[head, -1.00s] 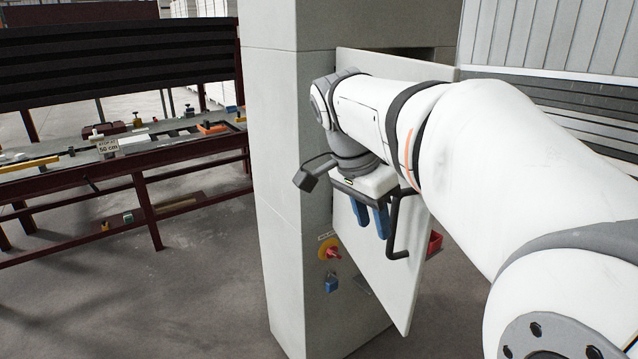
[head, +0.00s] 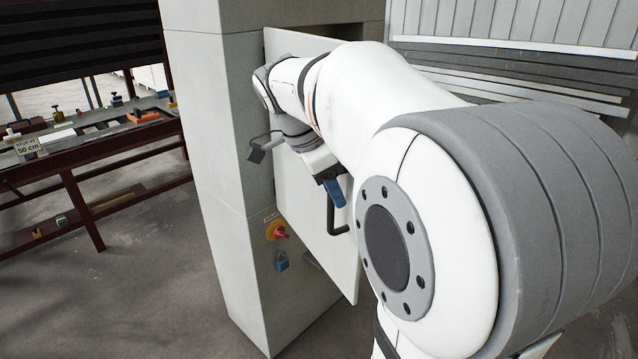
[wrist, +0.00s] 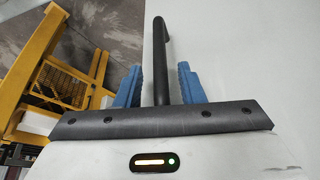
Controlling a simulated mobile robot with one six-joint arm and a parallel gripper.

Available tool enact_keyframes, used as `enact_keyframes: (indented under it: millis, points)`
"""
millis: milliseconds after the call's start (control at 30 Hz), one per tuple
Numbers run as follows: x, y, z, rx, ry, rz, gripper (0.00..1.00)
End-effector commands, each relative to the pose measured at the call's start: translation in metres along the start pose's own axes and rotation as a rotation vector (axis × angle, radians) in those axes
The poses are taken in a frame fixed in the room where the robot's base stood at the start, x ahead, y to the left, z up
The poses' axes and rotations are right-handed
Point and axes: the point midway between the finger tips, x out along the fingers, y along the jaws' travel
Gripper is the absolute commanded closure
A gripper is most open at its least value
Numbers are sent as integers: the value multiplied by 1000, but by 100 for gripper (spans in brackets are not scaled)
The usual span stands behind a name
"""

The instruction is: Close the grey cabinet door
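The grey cabinet door (head: 300,200) stands ajar on the tall grey cabinet (head: 212,170) in the head view. Its black bar handle (head: 338,218) sits on the outer face, partly hidden by my arm. My gripper (head: 334,190) is at the handle, with a blue finger showing. In the wrist view the handle (wrist: 160,60) runs between the two blue fingers of my gripper (wrist: 159,72), with a gap on each side. The fingers are apart and not clamped on it. The pale door face (wrist: 240,60) fills the right side.
A red-and-yellow switch (head: 277,231) and a blue padlock (head: 281,261) are on the cabinet front. A workbench (head: 90,140) with small parts stands at the left. Yellow framing (wrist: 45,80) shows in the wrist view. Floor between bench and cabinet is clear.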

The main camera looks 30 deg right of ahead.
Motion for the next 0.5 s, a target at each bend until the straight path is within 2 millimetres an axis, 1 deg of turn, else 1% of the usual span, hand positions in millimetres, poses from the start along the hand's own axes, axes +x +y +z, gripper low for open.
enact_keyframes:
  millis: [233,500]
  points:
    - [1,0,0,0,0,0,66]
    - [1,0,0,0,0,0,88]
